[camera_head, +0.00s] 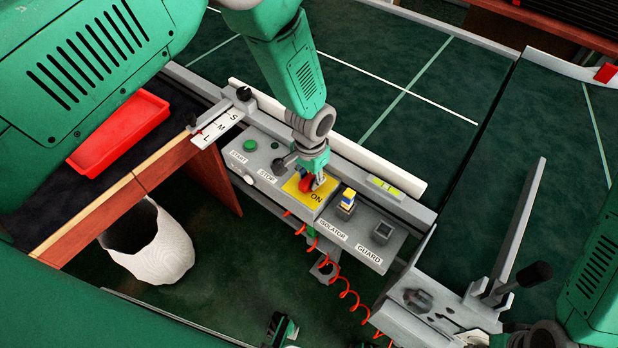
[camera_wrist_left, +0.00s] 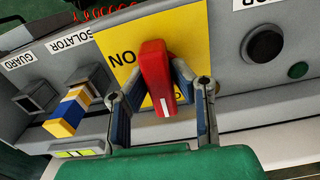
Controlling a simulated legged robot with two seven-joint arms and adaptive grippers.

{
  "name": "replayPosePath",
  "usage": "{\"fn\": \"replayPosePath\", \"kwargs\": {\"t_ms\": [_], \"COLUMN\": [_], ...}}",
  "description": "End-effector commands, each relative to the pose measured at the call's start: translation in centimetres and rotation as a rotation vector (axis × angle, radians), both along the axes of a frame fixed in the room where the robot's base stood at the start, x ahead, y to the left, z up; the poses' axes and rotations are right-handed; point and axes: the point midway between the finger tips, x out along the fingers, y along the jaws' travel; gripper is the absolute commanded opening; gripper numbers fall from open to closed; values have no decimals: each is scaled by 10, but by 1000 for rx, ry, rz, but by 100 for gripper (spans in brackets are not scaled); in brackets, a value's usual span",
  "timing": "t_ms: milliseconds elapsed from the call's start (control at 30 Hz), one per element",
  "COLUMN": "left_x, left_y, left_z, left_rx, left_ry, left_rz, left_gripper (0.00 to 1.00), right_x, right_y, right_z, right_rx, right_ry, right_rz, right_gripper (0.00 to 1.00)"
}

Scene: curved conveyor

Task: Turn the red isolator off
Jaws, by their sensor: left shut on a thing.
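The red isolator handle (camera_head: 304,185) sits on a yellow plate (camera_head: 291,188) marked ON, on the grey control panel. My left gripper (camera_head: 316,180) reaches down onto it from above. In the left wrist view the red handle (camera_wrist_left: 157,75) stands between the two fingers of my left gripper (camera_wrist_left: 152,88), which is shut on it. A white line marks the handle's end nearest the gripper. The ON lettering shows beside the handle; other lettering is mostly hidden behind the handle and a finger. My right arm (camera_head: 590,270) is at the right edge; its gripper is not clear.
The panel also has a green START button (camera_head: 250,145), a STOP control (camera_head: 278,164), a blue-yellow block (camera_head: 347,200) and a GUARD socket (camera_head: 385,231). A red tray (camera_head: 120,132) lies left. A coiled red cable (camera_head: 345,294) hangs below. A white bin (camera_head: 160,250) stands underneath.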

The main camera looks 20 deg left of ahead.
Motion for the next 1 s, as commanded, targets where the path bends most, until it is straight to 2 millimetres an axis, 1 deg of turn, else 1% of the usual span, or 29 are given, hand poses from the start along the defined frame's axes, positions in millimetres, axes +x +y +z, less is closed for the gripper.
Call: {"fn": "replayPosePath", "kwargs": {"t_ms": [33,300,667,700,733,767,1000], "left_x": [7,8,8,8,8,8,4], "left_y": [-4,-3,-2,-1,-1,-1,1], "left_z": [4,4,5,5,5,5,3], "left_rx": [-8,-8,-8,-8,-8,-7,-3], "left_ry": [-19,-20,-21,-21,-21,-21,-11], "left_rz": [14,62,67,67,67,67,66], "left_gripper": [0,0,0,23,34,40,40], "right_x": [0,0,0,0,0,0,0], "right_y": [0,0,0,0,0,0,0], "right_z": [0,-1,-1,-1,-1,-1,-1], "right_rx": [0,0,0,0,0,0,0], "right_ry": [0,0,0,0,0,0,0], "right_rz": [0,0,0,0,0,0,0], "right_gripper": [40,40,40,40,40,40,40]}}
